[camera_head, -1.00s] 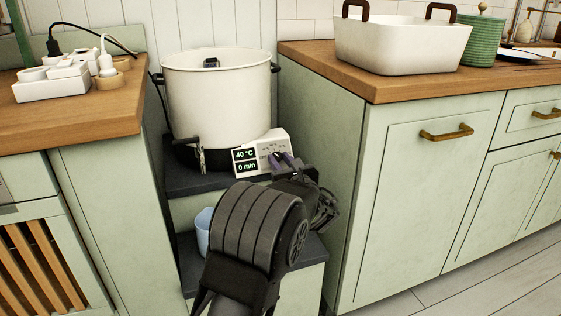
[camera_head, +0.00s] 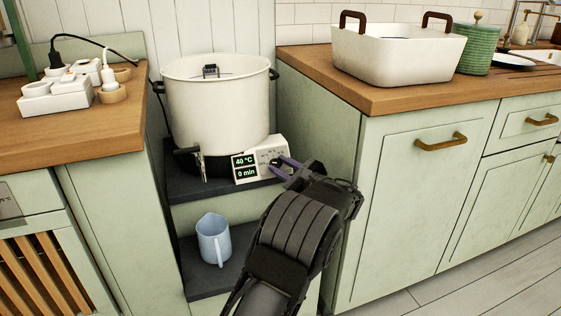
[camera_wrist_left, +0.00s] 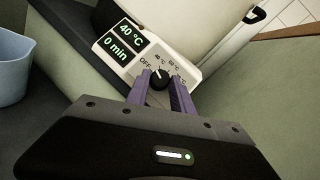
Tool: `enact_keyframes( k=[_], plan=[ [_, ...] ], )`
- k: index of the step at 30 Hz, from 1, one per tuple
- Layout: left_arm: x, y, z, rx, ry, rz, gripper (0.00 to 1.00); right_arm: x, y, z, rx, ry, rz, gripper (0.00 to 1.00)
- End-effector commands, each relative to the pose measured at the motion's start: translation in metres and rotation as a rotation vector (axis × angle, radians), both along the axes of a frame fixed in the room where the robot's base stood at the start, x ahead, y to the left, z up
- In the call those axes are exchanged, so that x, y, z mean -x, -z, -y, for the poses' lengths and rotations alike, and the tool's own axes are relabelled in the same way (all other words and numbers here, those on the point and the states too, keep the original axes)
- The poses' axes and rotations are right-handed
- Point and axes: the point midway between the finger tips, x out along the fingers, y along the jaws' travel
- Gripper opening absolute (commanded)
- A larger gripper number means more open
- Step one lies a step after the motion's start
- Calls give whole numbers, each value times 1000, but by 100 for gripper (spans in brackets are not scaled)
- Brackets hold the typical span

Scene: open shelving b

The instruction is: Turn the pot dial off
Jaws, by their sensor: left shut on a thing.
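The cream pot (camera_head: 218,105) stands on the dark upper shelf, with a white control box at its lower right. The box (camera_head: 268,150) has a display reading 40 °C and 0 min. In the left wrist view the black dial (camera_wrist_left: 159,82) sits between OFF and temperature marks; its white pointer looks turned up towards the marks, not at OFF. My left gripper (camera_head: 277,166) reaches the box from the lower right. Its purple fingers (camera_wrist_left: 160,79) are shut on the dial, one on each side. My right gripper is not in view.
A blue jug (camera_head: 213,240) stands on the lower shelf. Wooden counters flank the shelves; the left one holds power strips (camera_head: 57,97), the right one a white basin (camera_head: 400,52) and green canister (camera_head: 480,48). The right cabinet side (camera_head: 318,140) is close to my arm.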

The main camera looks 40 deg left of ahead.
Motion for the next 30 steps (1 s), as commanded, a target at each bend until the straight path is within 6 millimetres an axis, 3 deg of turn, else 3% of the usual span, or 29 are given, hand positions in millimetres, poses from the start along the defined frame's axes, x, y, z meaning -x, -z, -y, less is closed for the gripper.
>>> enact_keyframes(
  k=[7,23,24,30],
  plan=[
    [-2,-1,1,57,-68,78,0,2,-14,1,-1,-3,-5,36],
    [-2,0,1,74,-89,105,0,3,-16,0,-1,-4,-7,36],
    [-2,0,1,74,-89,105,30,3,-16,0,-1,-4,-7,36],
    [-2,0,0,74,-88,104,47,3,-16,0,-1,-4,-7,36]
  ],
)
